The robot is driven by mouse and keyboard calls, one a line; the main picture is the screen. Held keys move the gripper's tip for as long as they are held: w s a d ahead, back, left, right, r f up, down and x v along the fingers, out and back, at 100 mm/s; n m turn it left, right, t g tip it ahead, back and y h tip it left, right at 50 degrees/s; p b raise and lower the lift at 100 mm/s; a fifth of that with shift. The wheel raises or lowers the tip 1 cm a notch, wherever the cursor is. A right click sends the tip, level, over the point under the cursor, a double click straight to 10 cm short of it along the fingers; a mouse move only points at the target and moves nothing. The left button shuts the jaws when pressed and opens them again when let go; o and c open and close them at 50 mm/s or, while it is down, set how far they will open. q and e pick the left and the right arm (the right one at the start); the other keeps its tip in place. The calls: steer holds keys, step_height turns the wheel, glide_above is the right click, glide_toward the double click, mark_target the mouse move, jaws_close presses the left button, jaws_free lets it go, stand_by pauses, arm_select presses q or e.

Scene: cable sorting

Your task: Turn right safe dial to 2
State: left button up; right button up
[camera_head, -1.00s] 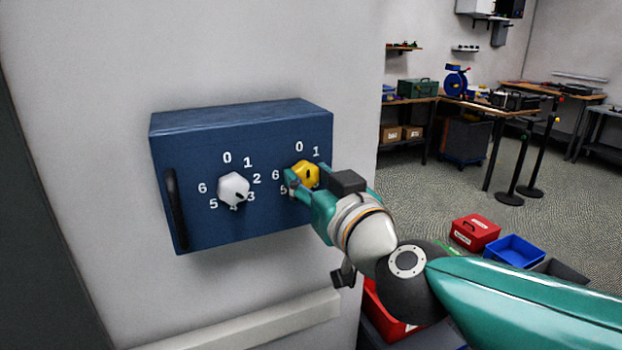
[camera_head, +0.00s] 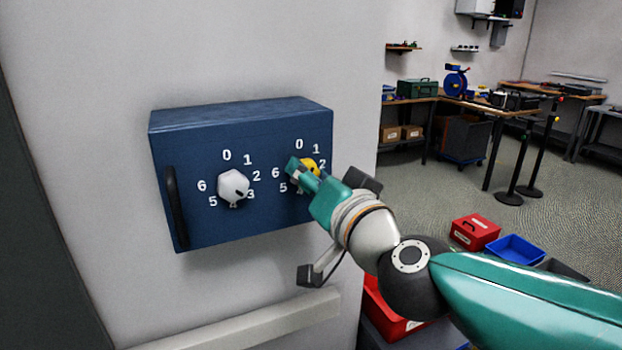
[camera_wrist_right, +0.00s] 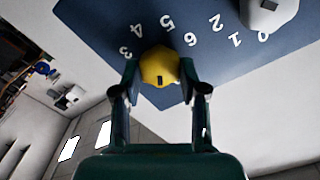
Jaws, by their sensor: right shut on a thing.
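The right dial (camera_head: 309,164) is yellow and sits on the right half of the blue safe front (camera_head: 215,150). My right gripper (camera_head: 304,171) is shut on it and hides part of the dial. In the right wrist view, the yellow dial (camera_wrist_right: 159,66) is between the two fingers (camera_wrist_right: 160,80), with a dark mark on its face. My left gripper is not in view.
A white dial (camera_head: 233,186) is on the left half of the safe, beside a black handle (camera_head: 176,208). A pale ledge (camera_head: 240,322) runs along the wall below. A red toolbox (camera_head: 475,233) and a blue bin (camera_head: 514,249) are on the floor at right.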

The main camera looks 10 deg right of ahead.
steer(key=m+b, duration=0.1)
steer(key=m, duration=0.6)
steer(key=m+b, duration=0.1)
steer(key=m, duration=0.3)
steer(key=shift+d+f+b, duration=0.1)
steer(key=shift+f+b, duration=0.2)
stand_by(0.3)
steer(key=o, duration=1.1)
steer(key=shift+w, duration=0.1)
steer(key=shift+r, duration=0.1)
